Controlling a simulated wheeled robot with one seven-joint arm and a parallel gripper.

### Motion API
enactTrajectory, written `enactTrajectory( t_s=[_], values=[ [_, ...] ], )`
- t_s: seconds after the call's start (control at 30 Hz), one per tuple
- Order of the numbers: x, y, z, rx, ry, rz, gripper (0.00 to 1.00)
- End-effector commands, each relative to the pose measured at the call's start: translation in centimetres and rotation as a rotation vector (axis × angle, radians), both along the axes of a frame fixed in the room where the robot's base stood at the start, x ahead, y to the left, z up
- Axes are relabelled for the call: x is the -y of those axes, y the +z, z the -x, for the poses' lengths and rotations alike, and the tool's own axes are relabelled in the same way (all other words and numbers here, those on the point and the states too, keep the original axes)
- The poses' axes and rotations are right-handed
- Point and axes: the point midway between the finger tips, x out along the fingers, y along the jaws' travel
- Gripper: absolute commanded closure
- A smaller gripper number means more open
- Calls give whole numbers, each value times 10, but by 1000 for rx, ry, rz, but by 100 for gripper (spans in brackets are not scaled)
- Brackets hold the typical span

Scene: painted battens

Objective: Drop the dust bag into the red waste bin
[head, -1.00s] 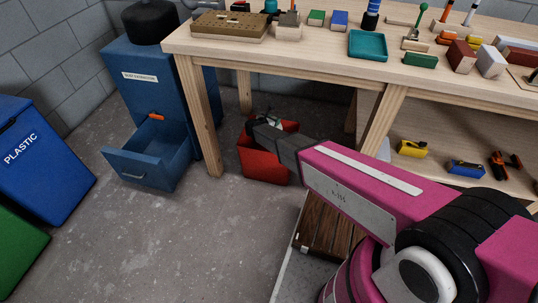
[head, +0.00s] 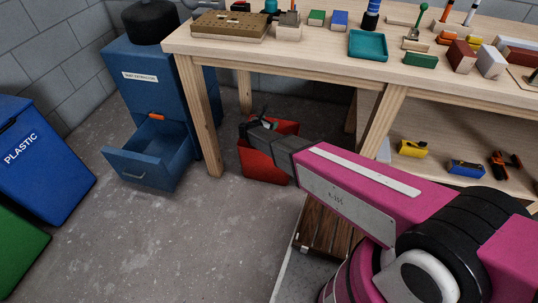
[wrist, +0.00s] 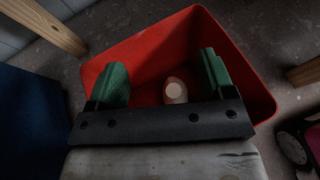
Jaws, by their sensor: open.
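The red waste bin (head: 264,166) stands on the floor under the bench's left end. It also shows in the wrist view (wrist: 150,48), where I look down into it. My gripper (head: 257,121) is over the bin. In the wrist view its two green fingertips (wrist: 162,78) are spread wide apart with nothing held between them. A pale object with a lighter round face (wrist: 175,91), which looks like the dust bag, shows inside the bin between the fingers, beyond the dark gripper bar. Part of it is hidden by that bar.
A blue dust extractor cabinet (head: 158,75) with its drawer (head: 140,172) pulled out stands left of the bench (head: 300,60). A bench leg (head: 200,125) is close to the bin's left. A blue plastic bin (head: 40,150) and a green bin stand at far left. Floor between is clear.

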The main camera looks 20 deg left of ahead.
Motion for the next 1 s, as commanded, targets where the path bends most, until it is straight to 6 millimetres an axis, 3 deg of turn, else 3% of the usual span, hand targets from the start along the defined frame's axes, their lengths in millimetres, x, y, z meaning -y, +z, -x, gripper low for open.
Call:
enactTrajectory(
  t_s=[0.2,0.4,1.0],
  values=[
    [-8,16,37,0,0,0,25],
    [-14,23,53,0,0,-1,25],
    [-15,24,56,0,-1,-1,25]
  ],
)
